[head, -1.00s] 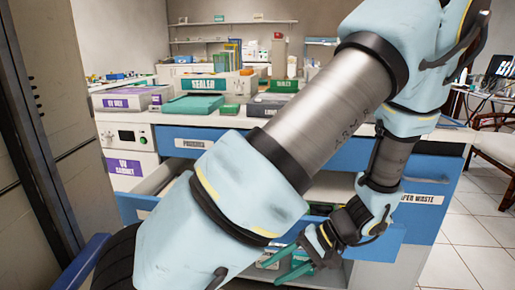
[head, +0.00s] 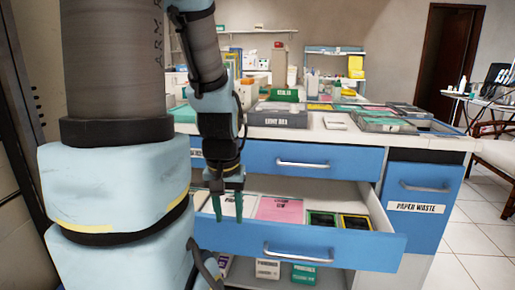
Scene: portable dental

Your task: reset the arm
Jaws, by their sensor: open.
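My gripper (head: 228,207) points down in the head view, with its two green fingers apart and nothing seen between them. It is in front of the left part of an open drawer (head: 330,247). I cannot tell whether the fingertips touch the drawer. My arm fills the left side of the view and hides the left part of the cabinet.
The open drawer holds a white packet (head: 240,203), a pink packet (head: 280,209) and dark boxes (head: 322,219). A shut drawer (head: 300,161) is above it. A paper waste bin door (head: 420,190) is at right. Trays (head: 380,122) lie on the counter.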

